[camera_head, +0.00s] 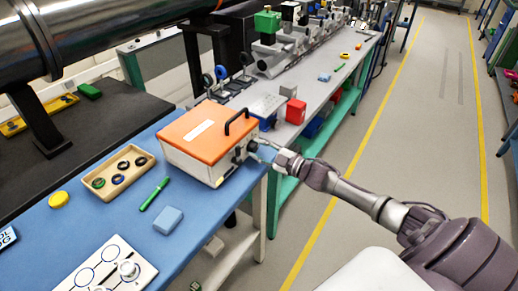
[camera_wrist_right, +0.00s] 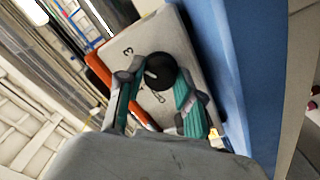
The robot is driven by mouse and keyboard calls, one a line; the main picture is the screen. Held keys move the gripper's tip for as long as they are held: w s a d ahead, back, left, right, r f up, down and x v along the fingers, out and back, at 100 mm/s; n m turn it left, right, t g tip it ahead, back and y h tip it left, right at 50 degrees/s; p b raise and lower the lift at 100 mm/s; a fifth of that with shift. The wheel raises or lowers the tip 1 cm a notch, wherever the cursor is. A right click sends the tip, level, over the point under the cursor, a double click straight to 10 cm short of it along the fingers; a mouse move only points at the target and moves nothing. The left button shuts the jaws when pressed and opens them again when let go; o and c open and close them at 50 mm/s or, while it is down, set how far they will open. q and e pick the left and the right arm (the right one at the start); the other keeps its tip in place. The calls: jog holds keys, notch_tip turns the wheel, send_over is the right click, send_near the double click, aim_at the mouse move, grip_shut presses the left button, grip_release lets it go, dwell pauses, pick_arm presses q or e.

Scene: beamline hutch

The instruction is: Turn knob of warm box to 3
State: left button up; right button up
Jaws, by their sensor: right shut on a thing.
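The warm box (camera_head: 196,133) is a white box with an orange lid and a black handle, on the blue bench top. Its white front panel also shows in the right wrist view (camera_wrist_right: 137,30). The black round knob (camera_wrist_right: 160,70) on that panel has a pale pointer mark, and a printed "3" is visible near it. My right gripper (camera_head: 257,150) reaches the box's right side. In the right wrist view its fingers (camera_wrist_right: 155,90) are on both sides of the knob, shut on it. The pointer's exact setting is hard to read. My left gripper is not in view.
A wooden tray (camera_head: 92,194) with several rings, a green marker (camera_head: 154,193), a light blue block (camera_head: 168,220) and a yellow round thing (camera_head: 58,199) lie left of the box. A red block (camera_head: 295,111) stands behind it. The floor at right is clear.

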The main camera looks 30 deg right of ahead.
dwell(0.4)
jog(key=o, duration=1.2)
jog(key=shift+c, duration=0.2)
jog(key=shift+s, duration=0.15)
jog(key=v, duration=1.1)
jog(key=shift+s+d, duration=0.2)
jog(key=shift+s, duration=0.15)
jog(key=shift+f, duration=0.1)
